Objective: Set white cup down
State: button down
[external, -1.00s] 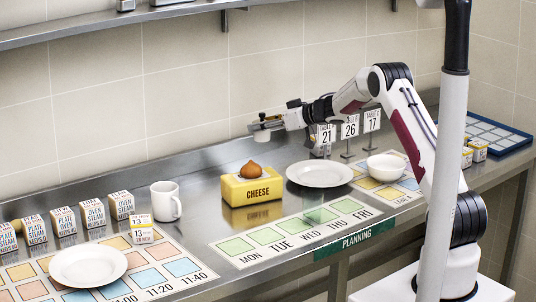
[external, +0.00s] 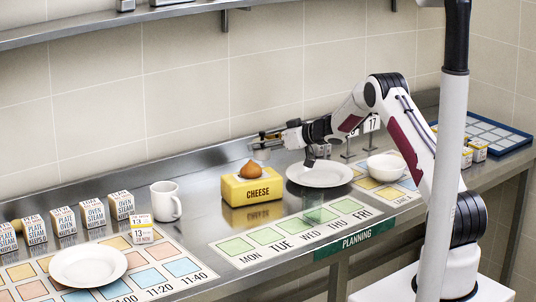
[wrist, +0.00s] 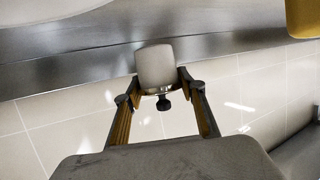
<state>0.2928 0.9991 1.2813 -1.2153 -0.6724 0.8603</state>
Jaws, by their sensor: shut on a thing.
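My gripper (external: 272,143) is shut on a small pale grey-white cylinder, which shows clearly between the fingers in the wrist view (wrist: 157,66); it has a metallic band and a black knob. I cannot tell whether it is the white cup. In the external view it is held in the air above and slightly right of the brown onion-shaped thing (external: 250,170) on the yellow CHEESE box (external: 234,191). A white mug (external: 165,201) with a handle stands upright on the steel counter (external: 205,207), left of the box and apart from my gripper.
A white plate (external: 320,174) lies right of the CHEESE box, with a white bowl (external: 386,165) further right. A translucent green block (external: 319,214) is on the planning strip. Labelled boxes (external: 93,212) and another white plate (external: 87,267) are at left. Number cards stand behind my arm.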

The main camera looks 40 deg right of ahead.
aim_at(269, 153)
jog(key=shift+f, duration=0.2)
jog(key=shift+f, duration=1.75)
jog(key=shift+f, duration=0.1)
jog(key=c, duration=1.2)
grip_release()
jog(key=shift+c, duration=0.2)
jog(key=shift+s, duration=0.1)
jog(key=shift+s+d+r, duration=0.1)
jog(key=shift+s+r, duration=0.05)
jog(key=shift+r, duration=0.05)
jog(key=shift+v, duration=5.75)
